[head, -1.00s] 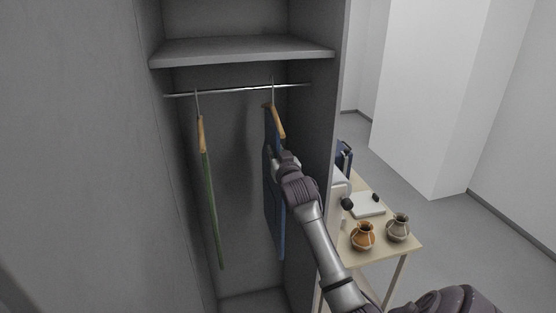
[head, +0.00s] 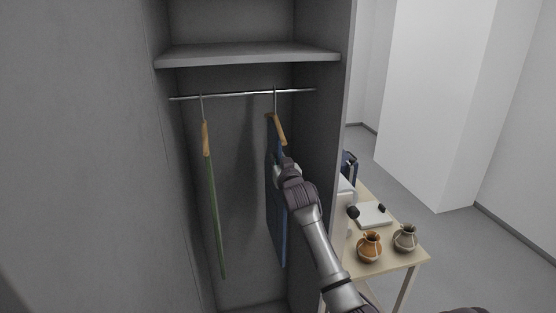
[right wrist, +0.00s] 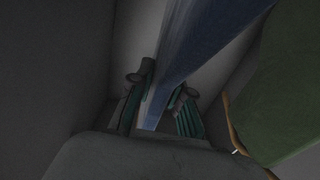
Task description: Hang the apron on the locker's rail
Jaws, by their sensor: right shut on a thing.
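The blue apron (head: 281,235) hangs from a wooden hanger (head: 279,130) inside the locker. The hanger's hook is up at the locker's rail (head: 235,95), near its right part, and seems to lie over it. My right gripper (head: 283,170) is at the upper part of the apron, below the hanger. In the right wrist view, the gripper (right wrist: 160,100) is shut on the blue cloth (right wrist: 205,45), which runs between its fingers. My left gripper is in neither current view.
A green cloth (head: 214,215) hangs on another hanger at the rail's left. A shelf (head: 250,54) lies above the rail. The locker's right wall (head: 322,130) is close to my right arm. Outside stands a table (head: 395,262) with an orange jar (head: 369,247) and a grey jar (head: 405,238).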

